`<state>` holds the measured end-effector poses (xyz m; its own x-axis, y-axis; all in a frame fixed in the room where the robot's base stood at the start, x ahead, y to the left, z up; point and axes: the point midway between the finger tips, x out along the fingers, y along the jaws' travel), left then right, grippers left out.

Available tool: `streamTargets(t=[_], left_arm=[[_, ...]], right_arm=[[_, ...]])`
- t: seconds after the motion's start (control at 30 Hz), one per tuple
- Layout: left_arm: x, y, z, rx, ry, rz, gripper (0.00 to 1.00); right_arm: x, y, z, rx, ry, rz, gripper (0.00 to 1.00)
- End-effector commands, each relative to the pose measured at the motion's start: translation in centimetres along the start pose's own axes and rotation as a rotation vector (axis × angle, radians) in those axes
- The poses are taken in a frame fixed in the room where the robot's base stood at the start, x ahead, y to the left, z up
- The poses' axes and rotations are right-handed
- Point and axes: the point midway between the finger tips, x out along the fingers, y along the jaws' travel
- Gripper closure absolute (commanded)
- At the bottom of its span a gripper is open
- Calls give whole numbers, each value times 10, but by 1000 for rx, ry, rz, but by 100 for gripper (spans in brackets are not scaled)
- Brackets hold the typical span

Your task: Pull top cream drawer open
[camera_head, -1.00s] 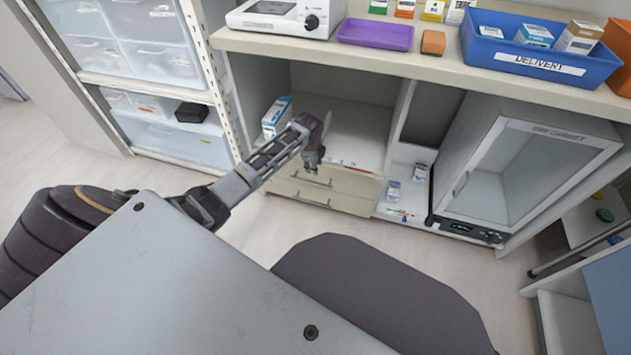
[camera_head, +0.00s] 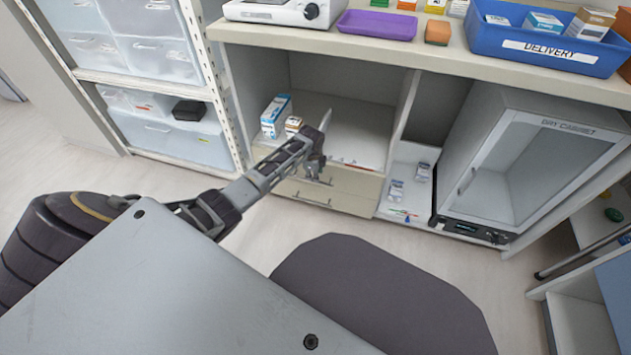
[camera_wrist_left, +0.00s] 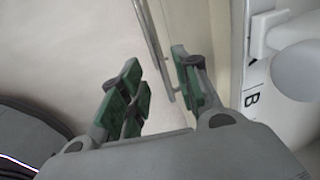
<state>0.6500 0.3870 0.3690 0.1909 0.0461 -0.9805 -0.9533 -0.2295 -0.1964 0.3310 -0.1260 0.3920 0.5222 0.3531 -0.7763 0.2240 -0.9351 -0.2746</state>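The top cream drawer (camera_head: 348,185) is in the low part of the cabinet, below an open shelf bay, with a second cream drawer (camera_head: 350,204) under it. Each has a thin metal bar handle. My left gripper (camera_head: 317,174) is at the top drawer's front and partly hides it. In the left wrist view my left gripper (camera_wrist_left: 158,92) has its green-padded fingers apart. A metal handle bar (camera_wrist_left: 153,42) runs down into the gap between them, beside the pale drawer front. I cannot tell whether they touch it. The drawer looks shut. My right gripper is not in view.
Small boxes (camera_head: 276,116) stand in the bay above the drawers. A dry cabinet (camera_head: 532,165) is to the right. A blue delivery tray (camera_head: 500,45) and a purple tray (camera_head: 377,25) sit on the counter (camera_head: 440,58). The floor before the drawers is clear.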

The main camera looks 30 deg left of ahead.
Motion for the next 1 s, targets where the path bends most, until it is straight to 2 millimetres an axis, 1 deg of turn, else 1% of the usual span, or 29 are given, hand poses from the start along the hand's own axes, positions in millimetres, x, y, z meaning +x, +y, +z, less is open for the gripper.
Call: streamTargets(t=[0.03,0.2,0.5,0.7,1.0], left_arm=[[6,0,0,0,0,1,68],[20,1,-1,0,1,1,68],[39,0,0,-1,0,1,68],[44,0,0,0,-1,1,68],[44,0,0,0,0,0,68]], right_arm=[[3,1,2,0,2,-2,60],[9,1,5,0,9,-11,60],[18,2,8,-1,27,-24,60],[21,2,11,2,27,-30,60],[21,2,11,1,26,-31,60]])
